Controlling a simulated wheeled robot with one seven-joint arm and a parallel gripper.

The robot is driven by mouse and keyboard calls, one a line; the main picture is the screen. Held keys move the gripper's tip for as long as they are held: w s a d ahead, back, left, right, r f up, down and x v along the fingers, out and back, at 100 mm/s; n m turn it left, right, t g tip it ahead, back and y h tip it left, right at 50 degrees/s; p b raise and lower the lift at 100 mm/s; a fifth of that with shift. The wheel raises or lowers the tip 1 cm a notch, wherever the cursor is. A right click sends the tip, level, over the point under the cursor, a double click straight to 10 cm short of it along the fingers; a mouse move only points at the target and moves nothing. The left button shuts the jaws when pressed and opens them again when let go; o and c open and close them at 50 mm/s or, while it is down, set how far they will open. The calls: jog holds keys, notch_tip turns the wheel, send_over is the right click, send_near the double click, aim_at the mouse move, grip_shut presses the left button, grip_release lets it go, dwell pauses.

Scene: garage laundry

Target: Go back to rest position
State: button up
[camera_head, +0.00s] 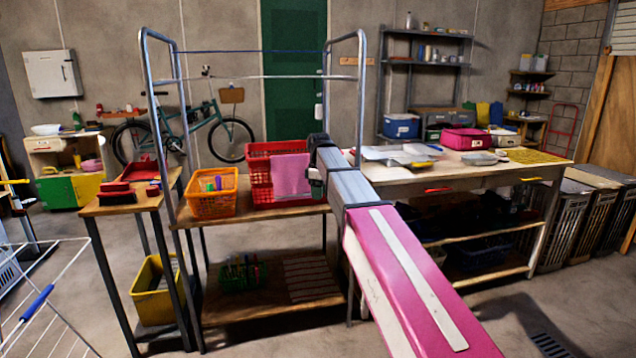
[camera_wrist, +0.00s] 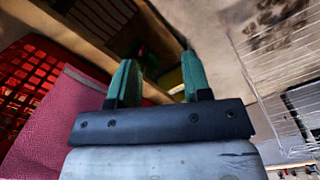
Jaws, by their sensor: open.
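My gripper (camera_wrist: 157,82) shows in the wrist view with its two green fingers spread apart and nothing between them. In the head view my pink and grey arm reaches forward to the shelf rack, and my gripper (camera_head: 316,185) is at its far end, mostly hidden by the arm. It is beside the red basket (camera_head: 262,160) and the pink cloth (camera_head: 291,178) that hangs over the basket's side. In the wrist view the red basket (camera_wrist: 30,75) and pink cloth (camera_wrist: 55,130) lie to the left of the fingers. I cannot tell whether the gripper touches the cloth.
An orange basket (camera_head: 212,200) with colourful items stands left of the red basket on the rack shelf. The metal rack frame (camera_head: 152,110) rises around them. A workbench (camera_head: 470,178) stands right of my arm. A white drying rack (camera_head: 45,290) is at lower left.

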jog(key=s+d+f+m, duration=0.5)
jog(key=s+f, duration=0.3)
jog(key=f, duration=0.2)
jog(key=s+d+f+m, duration=0.5)
jog(key=s+d+f, duration=0.2)
jog(key=s+f, duration=0.2)
jog(key=s+d+f+m, duration=0.5)
jog(key=s+f, duration=0.3)
jog(key=f, duration=0.5)
jog(key=shift+s+d, duration=0.3)
jog(key=shift+d, duration=0.55)
jog(key=shift+a, duration=0.15)
